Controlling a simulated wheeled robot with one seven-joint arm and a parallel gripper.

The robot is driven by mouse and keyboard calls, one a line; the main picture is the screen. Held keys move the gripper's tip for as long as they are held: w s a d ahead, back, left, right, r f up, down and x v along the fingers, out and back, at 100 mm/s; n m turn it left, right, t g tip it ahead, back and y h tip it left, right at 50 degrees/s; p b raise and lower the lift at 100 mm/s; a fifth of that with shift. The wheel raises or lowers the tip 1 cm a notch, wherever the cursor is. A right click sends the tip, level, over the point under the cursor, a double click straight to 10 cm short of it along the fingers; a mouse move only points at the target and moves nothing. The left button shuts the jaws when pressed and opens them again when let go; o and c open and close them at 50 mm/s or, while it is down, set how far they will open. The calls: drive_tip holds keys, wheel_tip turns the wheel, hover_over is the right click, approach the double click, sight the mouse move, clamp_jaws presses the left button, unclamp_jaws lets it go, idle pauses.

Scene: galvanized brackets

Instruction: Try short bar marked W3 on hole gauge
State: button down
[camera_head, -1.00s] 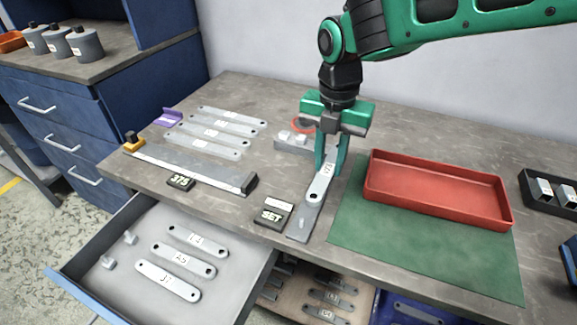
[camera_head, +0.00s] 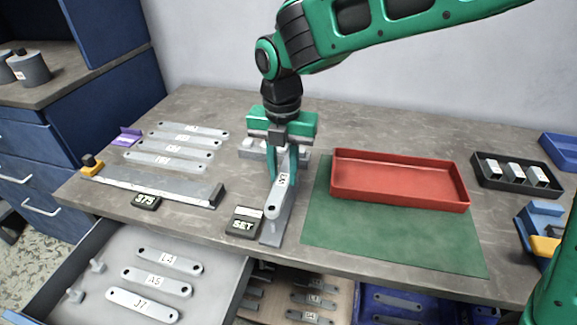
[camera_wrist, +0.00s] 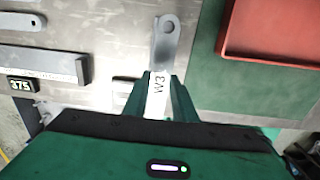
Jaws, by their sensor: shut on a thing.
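The short bar W3 (camera_head: 273,207) is a pale grey flat bar with a white label and a hole at its near end. My gripper (camera_head: 281,180) is shut on it from above. In the head view the bar overlaps a darker grey flat strip (camera_head: 272,236) beside a black block marked SET (camera_head: 244,222); this strip looks like the gauge. I cannot tell whether bar and strip touch. The bar's far end is hidden by my fingers in the head view.
A red tray (camera_head: 400,198) on a green mat (camera_head: 390,243) lies to the right. Several long bars (camera_head: 180,142) and a measuring rail (camera_head: 150,178) with a 375 display (camera_head: 146,202) lie left. An open drawer (camera_head: 215,285) holds bars L4, A5 and J7.

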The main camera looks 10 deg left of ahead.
sight(283, 177)
drive_tip(key=shift+f, duration=1.5)
drive_tip(key=shift+s+f, duration=0.1)
drive_tip(key=shift+f, duration=1.35)
drive_tip(key=shift+r, duration=0.1)
idle(1.7)
drive_tip(key=shift+r, duration=1.95)
drive_tip(key=shift+f, duration=0.15)
drive_tip(key=shift+f, duration=0.45)
drive_tip(key=shift+f, duration=1.05)
